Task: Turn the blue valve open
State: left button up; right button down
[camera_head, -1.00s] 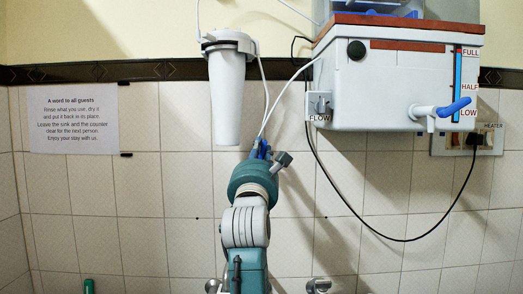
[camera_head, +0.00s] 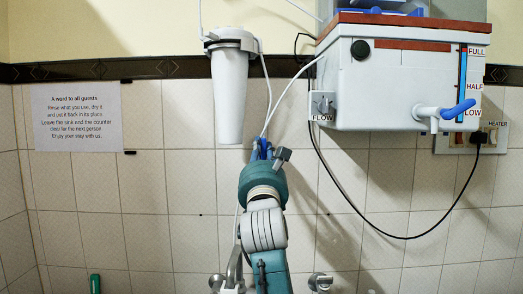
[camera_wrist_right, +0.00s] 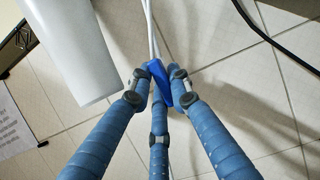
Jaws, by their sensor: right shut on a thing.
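The blue valve (camera_wrist_right: 160,82) shows in the right wrist view as a small blue piece on the white tubing (camera_wrist_right: 152,30). My right gripper (camera_wrist_right: 160,84) has its three dark blue fingers closed around it, and the fingertips hide part of it. In the head view the right gripper (camera_head: 262,150) points up and away at the wall, at the lower end of the white tubes, and its own wrist hides much of the grip. Whether the valve is open or closed cannot be told. My left gripper is in neither current view.
A white filter canister (camera_head: 230,97) hangs left of the gripper. A paper notice (camera_head: 77,115) hangs at left.

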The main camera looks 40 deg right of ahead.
jog(key=c, duration=1.6)
grip_release()
jog(key=shift+s, duration=0.1)
jog(key=v, duration=1.2)
jog(key=shift+f, duration=0.1)
